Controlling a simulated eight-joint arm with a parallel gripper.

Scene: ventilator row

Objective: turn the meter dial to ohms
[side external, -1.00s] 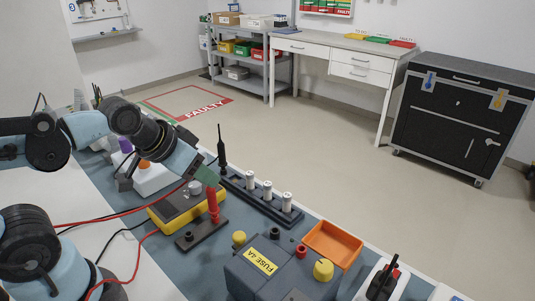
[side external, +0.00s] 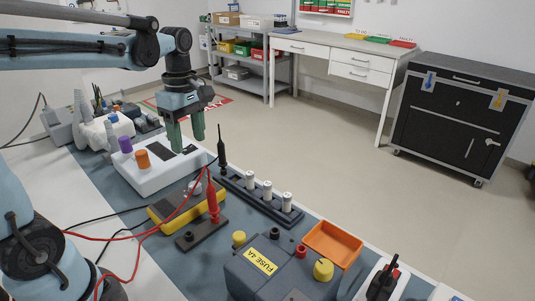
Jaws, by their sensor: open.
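The yellow meter (side external: 163,211) lies on the blue-grey mat in the side view. Its grey dial (side external: 194,186) shows on its upper face, partly crossed by the red lead; I cannot tell its setting. My gripper (side external: 187,148) points down with its two green fingers apart and nothing between them.
A red probe (side external: 213,203) and a black probe (side external: 221,150) stand upright near the meter. Red and black leads trail left. A rack of white fuses (side external: 267,191), an orange tray (side external: 332,242) and a dark fuse box (side external: 262,270) are to the right. A white box (side external: 150,176) stands behind the meter.

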